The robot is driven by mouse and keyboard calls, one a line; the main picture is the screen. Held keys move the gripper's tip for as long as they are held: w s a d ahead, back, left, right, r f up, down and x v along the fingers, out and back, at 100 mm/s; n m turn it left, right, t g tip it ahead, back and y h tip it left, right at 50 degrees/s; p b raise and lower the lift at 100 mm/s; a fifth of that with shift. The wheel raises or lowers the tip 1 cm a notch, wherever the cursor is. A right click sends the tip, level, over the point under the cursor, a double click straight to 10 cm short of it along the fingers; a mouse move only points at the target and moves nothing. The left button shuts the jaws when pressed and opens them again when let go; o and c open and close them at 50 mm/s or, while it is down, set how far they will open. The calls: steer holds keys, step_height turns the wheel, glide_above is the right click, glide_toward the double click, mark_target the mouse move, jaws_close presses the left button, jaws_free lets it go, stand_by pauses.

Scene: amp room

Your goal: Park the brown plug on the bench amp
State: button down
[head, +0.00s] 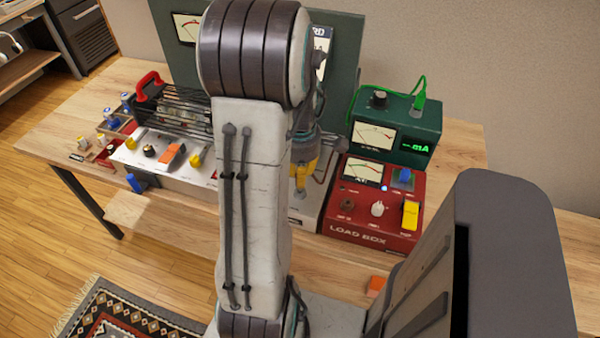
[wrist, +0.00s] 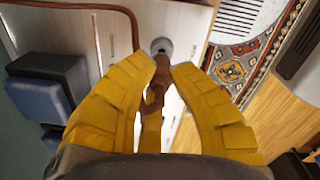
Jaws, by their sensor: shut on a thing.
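My gripper (wrist: 166,70) has its yellow fingers shut on the brown plug (wrist: 158,82). In the head view my gripper (head: 303,172) is partly hidden behind my arm. The plug's tip points at a round grey socket (wrist: 162,47) on a pale panel (wrist: 189,22) with small print. Tip and socket overlap in the wrist view, and I cannot tell whether they touch. In the head view the pale unit (head: 303,212) under my gripper stands left of the red load box; my arm hides much of it. I cannot tell for sure that it is the bench amp.
The red load box (head: 345,228) has a yellow switch (head: 411,214). A green meter box (head: 420,125) stands behind it. A white amp chassis (head: 190,180) with a caged top is on the left. A brown cable (wrist: 90,6) runs along the panel's top left.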

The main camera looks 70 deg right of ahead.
steer(key=shift+f+b, duration=0.95)
steer(key=shift+f, duration=0.15)
stand_by(0.8)
steer(key=c, duration=1.1)
jaws_free()
steer(key=shift+c, duration=0.2)
steer(key=r, duration=1.2)
steer(key=shift+a, duration=0.2)
